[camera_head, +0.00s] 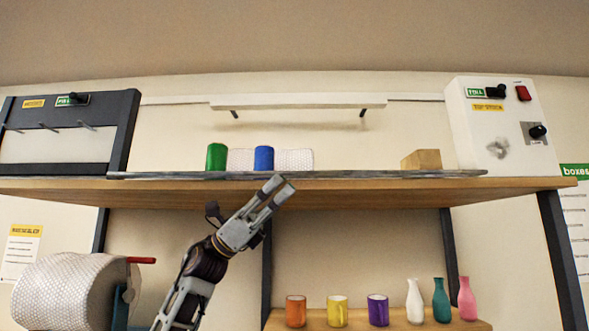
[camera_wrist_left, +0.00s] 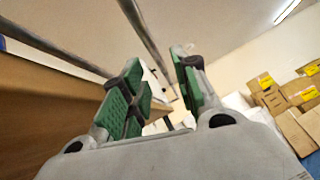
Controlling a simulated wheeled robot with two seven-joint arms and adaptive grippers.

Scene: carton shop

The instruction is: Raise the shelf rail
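The shelf rail looks to be the long grey metal bar (camera_head: 380,174) along the front edge of the upper wooden shelf (camera_head: 400,190); it lies low, level with the shelf top. My left gripper (camera_head: 281,186) reaches up from below, its fingertips just under or at the bar near its middle; contact cannot be told. In the left wrist view its green-padded fingers (camera_wrist_left: 160,88) are apart, with nothing clearly held. A thin metal bar (camera_wrist_left: 150,42) runs beyond and between them there. My right gripper is not in view.
A green cup (camera_head: 216,157), a blue cup (camera_head: 264,158) and a wooden block (camera_head: 422,160) stand behind the bar. A control box (camera_head: 505,130) is at the right. Cups and vases stand on the lower shelf (camera_head: 400,322). A wrap roll (camera_head: 70,290) is lower left.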

